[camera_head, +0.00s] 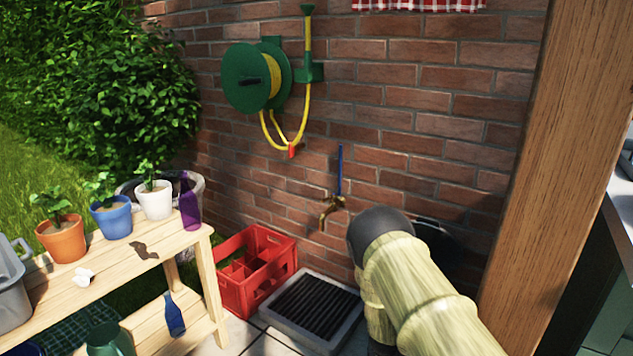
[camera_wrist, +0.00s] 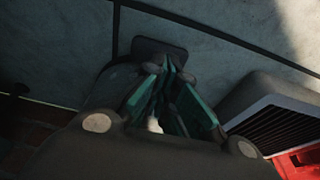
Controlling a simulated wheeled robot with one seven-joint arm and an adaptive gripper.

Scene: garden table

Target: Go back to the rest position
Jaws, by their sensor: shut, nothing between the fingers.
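My gripper (camera_wrist: 168,76) shows in the wrist view, its green-padded fingers shut with nothing between them. It points over grey floor tiles (camera_wrist: 60,45). In the head view my bent arm fills the lower right, in front of the brick wall, and I cannot make out the fingers there.
A floor drain (camera_head: 312,308) lies left of my arm, its grate also at the right of the wrist view (camera_wrist: 285,128). Beside it stands a red crate (camera_head: 285,263). A brass tap (camera_head: 331,206) is close to my arm. A wooden post (camera_head: 560,150) stands right; a potting table (camera_head: 115,268) stands left.

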